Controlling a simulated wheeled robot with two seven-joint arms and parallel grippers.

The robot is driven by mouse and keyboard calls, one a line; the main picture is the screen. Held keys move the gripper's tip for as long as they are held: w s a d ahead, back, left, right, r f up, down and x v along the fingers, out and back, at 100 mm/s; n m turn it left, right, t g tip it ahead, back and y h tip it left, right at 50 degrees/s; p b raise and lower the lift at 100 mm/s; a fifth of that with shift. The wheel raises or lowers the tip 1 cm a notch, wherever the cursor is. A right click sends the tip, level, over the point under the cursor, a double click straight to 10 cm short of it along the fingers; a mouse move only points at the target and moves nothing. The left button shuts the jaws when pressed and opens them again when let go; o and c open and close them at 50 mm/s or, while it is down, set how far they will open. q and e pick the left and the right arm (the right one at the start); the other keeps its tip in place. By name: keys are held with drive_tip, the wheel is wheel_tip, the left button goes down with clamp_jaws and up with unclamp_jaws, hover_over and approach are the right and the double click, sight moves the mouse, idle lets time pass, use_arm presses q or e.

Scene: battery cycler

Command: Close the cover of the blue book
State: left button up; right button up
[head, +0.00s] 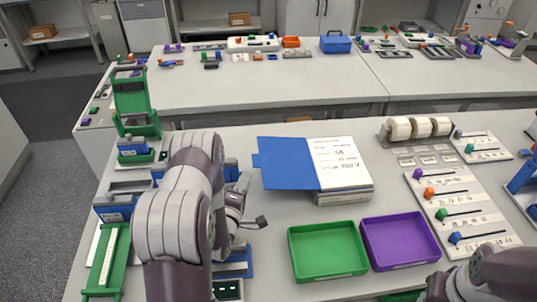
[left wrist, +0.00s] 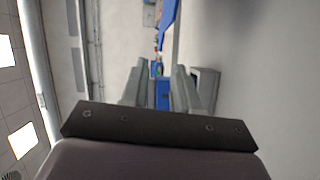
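The blue book lies open on the near table in the head view. Its blue cover (head: 285,163) is spread flat to the left, with a small tab on its left edge. Its white pages (head: 340,165) with printed lines face up on the right. My left gripper (head: 254,206) is to the left of and nearer than the cover, apart from it. In the left wrist view the two fingers of my left gripper (left wrist: 160,88) stand apart with nothing held between them. My right gripper (head: 432,290) is only partly in view at the bottom right; its fingers are unclear.
A green tray (head: 328,274) and a purple tray (head: 436,239) stand in front of the book. Label rolls (head: 418,127) are behind right, and a slider board (head: 458,205) is at right. Green and blue fixtures (head: 133,105) line the left side.

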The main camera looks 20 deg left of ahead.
sight(255, 160)
use_arm(q)
drive_tip(key=w, duration=0.3)
drive_tip(key=w+a+p, duration=0.1)
drive_tip(key=w, duration=0.6)
drive_tip(key=shift+a+f+p, duration=0.25)
drive_tip(key=shift+a+p, duration=0.05)
drive_tip(key=shift+p, duration=0.05)
drive_tip(key=shift+w, duration=0.1)
clamp_jaws()
idle(0.6)
